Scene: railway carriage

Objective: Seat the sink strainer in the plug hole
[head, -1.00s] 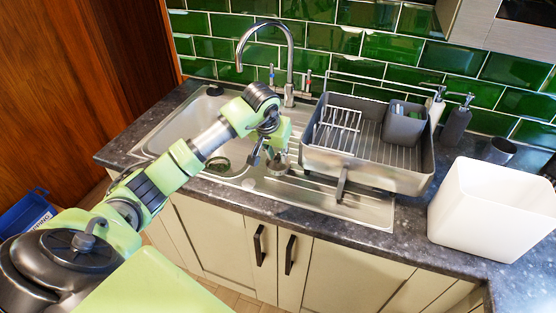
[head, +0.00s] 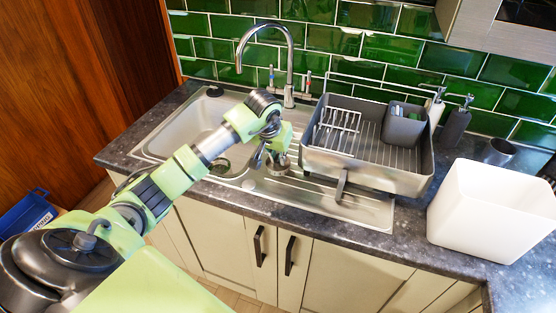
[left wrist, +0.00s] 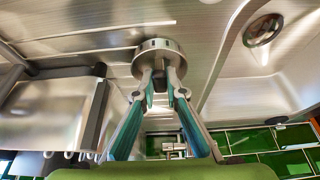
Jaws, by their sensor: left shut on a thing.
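The sink strainer (head: 279,164) is a round metal cup with small slots around its side. My left gripper (left wrist: 160,80) is shut on its central knob, as the left wrist view shows the strainer (left wrist: 160,55) at the fingertips. In the head view my left gripper (head: 268,152) is over the strip between the sink bowl and the drainer. The plug hole (left wrist: 263,30) is a dark round opening with a metal rim in the bowl floor, apart from the strainer. In the head view my arm partly covers the sink bowl (head: 185,128). My right gripper is not in view.
A grey dish rack (head: 385,178) stands on the drainer just right of the gripper. The curved tap (head: 290,60) rises behind the sink. A white bin (head: 490,215) and dark soap bottle (head: 455,125) stand on the counter further right.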

